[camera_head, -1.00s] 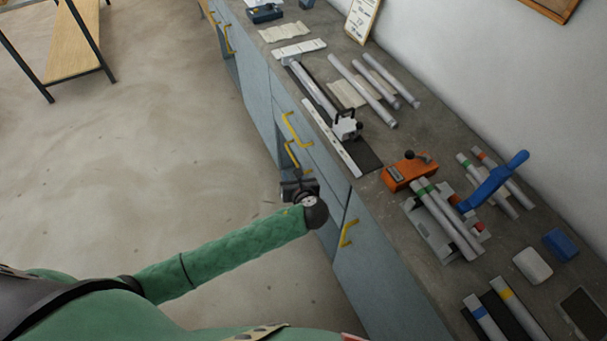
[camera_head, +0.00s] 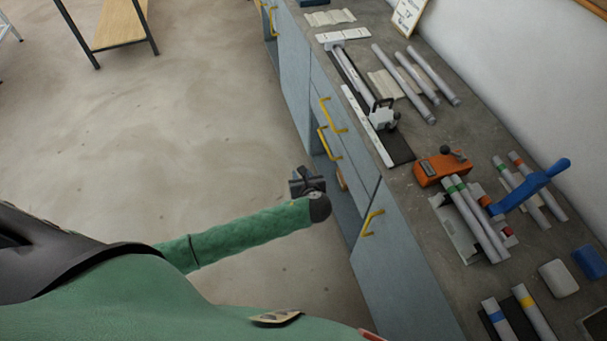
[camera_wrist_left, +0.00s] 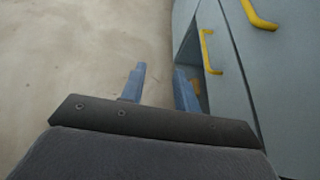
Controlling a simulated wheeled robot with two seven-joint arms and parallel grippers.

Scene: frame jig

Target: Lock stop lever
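A white stop block (camera_head: 382,115) with a black handle and dark knob sits at the near end of a long grey rail (camera_head: 352,75) on the bench. An orange block (camera_head: 428,172) with a dark ball-ended lever stands further right. A blue lever (camera_head: 535,186) rises from the jig with grey tubes. I cannot tell for sure which is the stop lever, or its lock state. My left gripper (camera_head: 303,182) is in front of the cabinets, off the bench and apart from these parts. In the left wrist view its fingers (camera_wrist_left: 160,86) are spread and empty. My right gripper is not visible.
The blue-grey cabinet front (camera_head: 395,265) has yellow handles (camera_head: 372,222) that stick out near my left gripper. Loose tubes (camera_head: 404,84) lie along the bench. A wooden-topped table (camera_head: 115,25) stands far left. The floor between is clear.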

